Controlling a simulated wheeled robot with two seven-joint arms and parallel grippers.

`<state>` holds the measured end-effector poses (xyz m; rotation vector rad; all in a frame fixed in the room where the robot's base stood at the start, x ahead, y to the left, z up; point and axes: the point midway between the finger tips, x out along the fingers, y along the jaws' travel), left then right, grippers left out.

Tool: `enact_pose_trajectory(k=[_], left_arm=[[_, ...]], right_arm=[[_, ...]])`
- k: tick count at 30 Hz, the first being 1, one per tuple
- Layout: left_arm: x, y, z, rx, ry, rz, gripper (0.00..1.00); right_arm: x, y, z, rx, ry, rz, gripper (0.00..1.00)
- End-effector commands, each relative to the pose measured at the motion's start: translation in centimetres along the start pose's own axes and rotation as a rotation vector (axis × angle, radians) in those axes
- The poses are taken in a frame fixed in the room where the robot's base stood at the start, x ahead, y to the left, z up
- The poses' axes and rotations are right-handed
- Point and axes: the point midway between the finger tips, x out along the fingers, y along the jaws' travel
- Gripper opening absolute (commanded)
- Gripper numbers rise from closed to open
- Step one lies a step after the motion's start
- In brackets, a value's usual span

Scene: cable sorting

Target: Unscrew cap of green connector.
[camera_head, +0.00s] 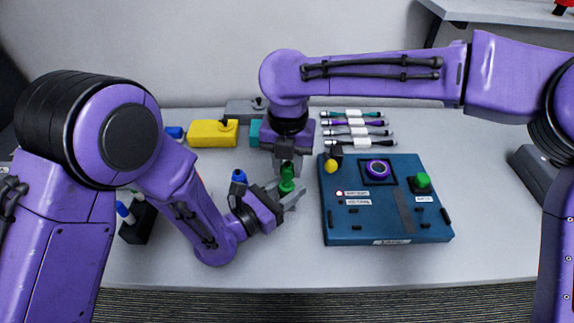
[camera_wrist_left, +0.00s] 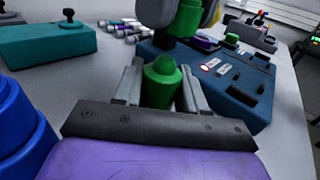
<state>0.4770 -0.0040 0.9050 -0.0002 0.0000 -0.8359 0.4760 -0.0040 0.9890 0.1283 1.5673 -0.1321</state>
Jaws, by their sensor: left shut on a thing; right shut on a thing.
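The green connector (camera_head: 286,187) stands upright between the fingers of my left gripper (camera_head: 284,194), which is shut on it. In the left wrist view the connector (camera_wrist_left: 161,85) has a narrower top and sits between the grey fingers (camera_wrist_left: 161,92). A second green piece, which looks like its cap (camera_head: 287,170), is just above it, held by my right gripper (camera_head: 287,163) pointing down. The cap (camera_wrist_left: 187,18) also shows in the left wrist view, where a gap seems to part it from the connector. The right fingertips are partly hidden.
A blue panel (camera_head: 400,232) with a green button (camera_head: 422,180) lies right of the grippers. Several cables (camera_head: 353,123) lie behind it. A yellow box (camera_head: 213,133), a teal box (camera_head: 255,130) and a grey box (camera_head: 243,110) stand at the back. A black holder (camera_head: 140,223) is at left.

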Motion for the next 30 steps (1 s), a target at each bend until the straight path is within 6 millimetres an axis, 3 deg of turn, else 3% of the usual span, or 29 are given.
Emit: enact_pose_trajectory(k=[6, 13, 14, 16, 25, 30], left_arm=[[0.0, 0.0, 0.0, 0.000, 0.000, 0.000, 0.00], [0.0, 0.0, 0.0, 0.000, 0.000, 0.000, 0.00], [0.0, 0.0, 0.0, 0.000, 0.000, 0.000, 0.51], [0.0, 0.0, 0.0, 0.000, 0.000, 0.000, 0.71], [-0.2, 0.0, -0.1, 0.000, 0.001, 0.000, 0.71], [-2.9, 0.1, -0.3, -0.003, 0.001, 0.003, 0.71]], right_arm=[[-3.0, 0.0, 0.0, 0.000, -0.002, 0.001, 0.00], [-3.3, 0.0, 0.0, 0.000, -0.001, 0.001, 0.00], [-3.3, 0.0, 0.0, 0.000, -0.001, 0.001, 0.00], [-3.3, 0.0, 0.0, 0.000, -0.001, 0.001, 0.00], [-3.2, 0.0, 0.0, 0.000, 0.000, 0.001, 0.00], [-2.4, 0.0, 0.0, 0.000, 0.000, 0.001, 0.00]])
